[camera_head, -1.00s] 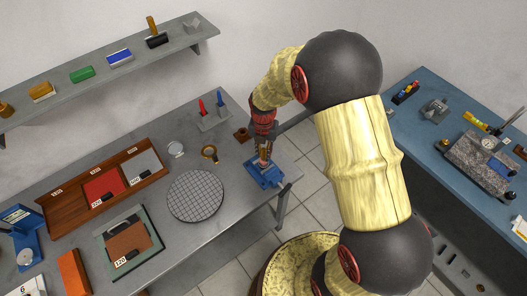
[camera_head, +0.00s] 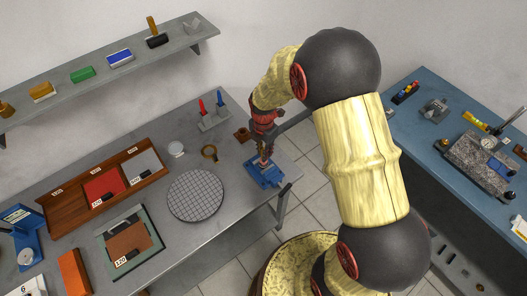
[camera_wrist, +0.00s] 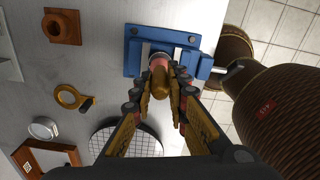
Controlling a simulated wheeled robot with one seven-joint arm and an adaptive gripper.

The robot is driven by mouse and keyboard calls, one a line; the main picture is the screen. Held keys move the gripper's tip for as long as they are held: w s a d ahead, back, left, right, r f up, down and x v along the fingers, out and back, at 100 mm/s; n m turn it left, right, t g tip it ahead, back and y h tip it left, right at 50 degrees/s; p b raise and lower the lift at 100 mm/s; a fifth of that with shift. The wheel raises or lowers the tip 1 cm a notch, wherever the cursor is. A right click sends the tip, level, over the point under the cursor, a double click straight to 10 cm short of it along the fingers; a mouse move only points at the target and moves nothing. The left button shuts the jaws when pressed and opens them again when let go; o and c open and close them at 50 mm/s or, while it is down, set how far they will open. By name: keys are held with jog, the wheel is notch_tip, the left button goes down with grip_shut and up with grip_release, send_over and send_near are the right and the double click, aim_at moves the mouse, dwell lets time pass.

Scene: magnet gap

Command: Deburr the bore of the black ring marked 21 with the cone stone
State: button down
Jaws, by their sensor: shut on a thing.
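My gripper (camera_wrist: 163,100) is shut on the brown handle of the cone stone (camera_wrist: 161,84). The stone's pink end (camera_wrist: 158,62) points down at the blue vise (camera_wrist: 136,57). In the head view my gripper (camera_head: 264,150) is directly above the blue vise (camera_head: 258,180) at the right end of the grey bench. I cannot make out the black ring marked 21; the tool and fingers cover the middle of the vise. Whether the stone touches anything there is not clear.
A brown holed block (camera_wrist: 62,27) and a brass-rimmed magnifier (camera_wrist: 68,97) lie left of the vise in the wrist view. A round gridded plate (camera_head: 195,196) and a wooden tray (camera_head: 70,208) are further left in the head view. The bench ends just right of the vise.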

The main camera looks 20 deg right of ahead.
dwell(0.3)
jog(key=n, duration=0.6)
jog(key=shift+n, duration=0.4)
jog(key=m, duration=0.6)
jog(key=shift+m, duration=0.4)
jog(key=n, duration=0.6)
jog(key=shift+n, duration=0.4)
jog(key=m, duration=0.6)
jog(key=shift+m, duration=0.4)
